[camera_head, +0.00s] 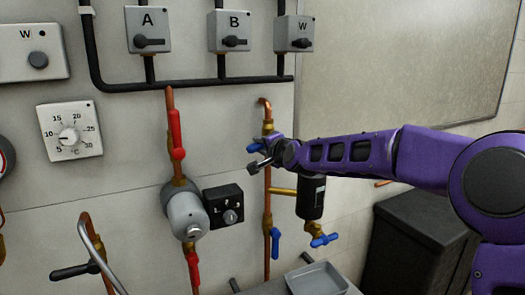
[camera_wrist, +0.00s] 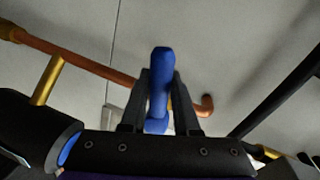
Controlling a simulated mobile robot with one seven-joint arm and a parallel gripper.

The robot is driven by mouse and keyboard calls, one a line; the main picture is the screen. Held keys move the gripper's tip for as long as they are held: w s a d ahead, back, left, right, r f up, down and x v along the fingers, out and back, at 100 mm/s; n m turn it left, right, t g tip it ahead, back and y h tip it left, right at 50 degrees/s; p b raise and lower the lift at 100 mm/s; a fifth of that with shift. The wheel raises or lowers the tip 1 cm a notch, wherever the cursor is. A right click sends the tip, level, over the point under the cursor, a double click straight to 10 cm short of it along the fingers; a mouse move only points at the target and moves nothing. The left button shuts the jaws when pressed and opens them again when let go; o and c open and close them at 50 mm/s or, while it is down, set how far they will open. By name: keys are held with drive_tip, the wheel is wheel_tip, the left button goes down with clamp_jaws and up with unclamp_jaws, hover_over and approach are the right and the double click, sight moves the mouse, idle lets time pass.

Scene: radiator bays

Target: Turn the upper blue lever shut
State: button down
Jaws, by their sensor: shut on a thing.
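The upper blue lever (camera_head: 254,147) is on a brass valve on the right copper pipe. Its visible part points left, roughly crosswise to the pipe. My gripper (camera_head: 259,158) reaches in from the right and covers part of the valve. In the wrist view the blue lever (camera_wrist: 160,78) stands between the two dark fingers of my gripper (camera_wrist: 159,88), which are shut on it. The copper pipe (camera_wrist: 90,66) runs behind at a slant. The valve body is mostly hidden in both views.
A lower blue lever (camera_head: 275,243) hangs along the same pipe. A black cylinder (camera_head: 311,198) sits close below my arm, with another blue lever (camera_head: 324,240) under it. Red levers (camera_head: 177,135) are on the left pipe. A grey tray (camera_head: 317,279) is below.

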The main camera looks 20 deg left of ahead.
drive_tip(key=shift+s+r+m+b, duration=0.1)
drive_tip(key=shift+r+m+b, duration=0.2)
drive_tip(key=shift+r+m, duration=0.65)
drive_tip(key=shift+a+f+m+g+y, duration=0.1)
drive_tip(key=shift+m+g+y, duration=0.15)
drive_tip(key=shift+g+y, duration=0.05)
drive_tip(key=c, duration=0.7)
unclamp_jaws()
drive_tip(key=shift+o, duration=0.2)
drive_tip(key=shift+f, duration=0.1)
drive_tip(key=shift+s+d, duration=0.2)
drive_tip(key=shift+d, duration=0.2)
drive_tip(key=v, duration=1.6)
drive_tip(key=shift+s+r, duration=0.25)
drive_tip(key=shift+r, duration=0.05)
drive_tip(key=shift+d, duration=0.1)
